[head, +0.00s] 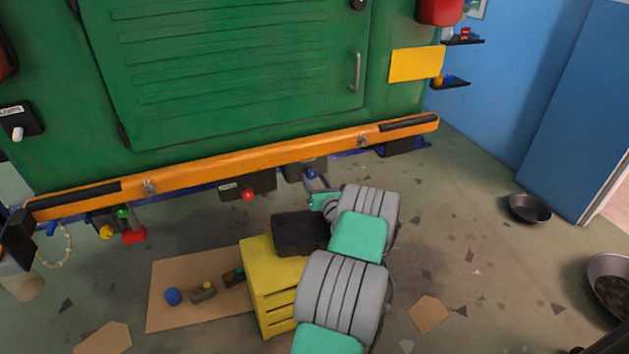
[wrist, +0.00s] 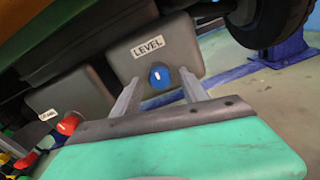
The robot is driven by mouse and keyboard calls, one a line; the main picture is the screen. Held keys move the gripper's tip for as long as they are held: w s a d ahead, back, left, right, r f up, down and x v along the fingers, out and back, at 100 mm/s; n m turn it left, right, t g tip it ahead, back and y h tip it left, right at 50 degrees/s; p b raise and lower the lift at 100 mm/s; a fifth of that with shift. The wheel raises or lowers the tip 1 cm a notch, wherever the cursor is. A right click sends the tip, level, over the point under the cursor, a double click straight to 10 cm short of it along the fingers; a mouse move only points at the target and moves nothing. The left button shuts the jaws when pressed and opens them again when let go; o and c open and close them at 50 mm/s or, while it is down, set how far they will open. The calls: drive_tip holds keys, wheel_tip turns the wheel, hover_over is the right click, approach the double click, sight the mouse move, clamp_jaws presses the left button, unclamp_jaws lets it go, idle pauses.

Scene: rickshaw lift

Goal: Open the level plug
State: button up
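The level plug is a blue knob (wrist: 160,77) on the front of a dark grey box (wrist: 180,47) labelled LEVEL. In the head view the blue plug (head: 311,174) shows under the orange bumper, close to my gripper (head: 320,184). In the wrist view my gripper (wrist: 158,86) is open, with one finger to the left of the plug and one to the right. Gaps show between the plug and both fingers. I cannot tell how far the fingertips reach along the plug.
A second grey box (wrist: 72,97) with a red plug (wrist: 68,125) is to the left. The orange bumper (head: 250,160) of the green vehicle is above. A yellow crate (head: 262,283) stands beside my arm, with a cardboard sheet (head: 180,270) on the floor. A black pan (head: 529,208) is at right.

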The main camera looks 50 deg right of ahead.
clamp_jaws()
idle(0.3)
